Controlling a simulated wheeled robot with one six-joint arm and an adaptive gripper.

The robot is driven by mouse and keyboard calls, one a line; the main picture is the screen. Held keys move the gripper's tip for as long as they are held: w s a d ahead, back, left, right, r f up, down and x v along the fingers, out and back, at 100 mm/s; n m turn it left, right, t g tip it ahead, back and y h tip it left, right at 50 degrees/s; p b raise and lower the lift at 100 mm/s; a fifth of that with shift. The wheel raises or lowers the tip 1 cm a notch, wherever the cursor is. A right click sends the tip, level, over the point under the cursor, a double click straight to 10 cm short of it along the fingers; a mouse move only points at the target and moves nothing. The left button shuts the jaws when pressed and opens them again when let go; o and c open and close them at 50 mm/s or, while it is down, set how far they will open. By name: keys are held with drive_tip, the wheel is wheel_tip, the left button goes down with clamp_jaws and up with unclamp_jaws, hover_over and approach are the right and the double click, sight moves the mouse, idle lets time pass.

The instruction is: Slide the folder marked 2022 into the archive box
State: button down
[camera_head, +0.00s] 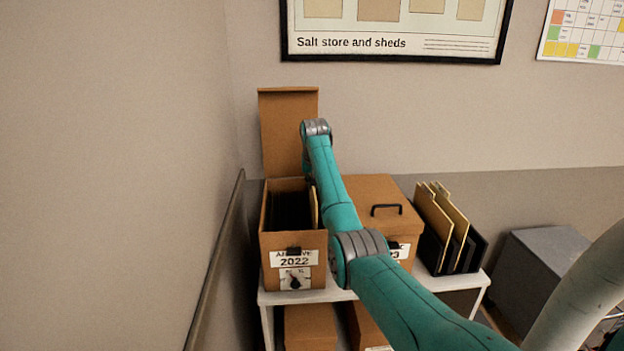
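The archive box (267,246) is a brown open box on the white shelf unit, with its lid raised against the wall. Its front label reads "ARCHIVE 2022". The inside looks dark. A narrow strip of a tan folder (314,207) shows at the box's right side, partly covered by my teal arm. Its marking cannot be read, and I cannot tell how deep it sits. The wrist of my arm is above the box's back right part. My gripper's fingers are hidden behind the arm, so any hold on the folder cannot be seen.
A closed brown box (376,188) with a black handle stands right of the archive box. A black rack (471,252) holds several tan folders further right. More boxes (310,328) sit on the lower shelf. A wall is close on the left. A grey cabinet (560,255) stands at right.

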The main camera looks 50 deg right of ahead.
wheel_tip(320, 180, down, 8)
drive_tip(key=shift+f, duration=0.25)
idle(1.0)
drive_tip(key=c, duration=1.2)
unclamp_jaws()
drive_tip(key=shift+s+d+f, duration=0.1)
drive_tip(key=shift+r, duration=3.55)
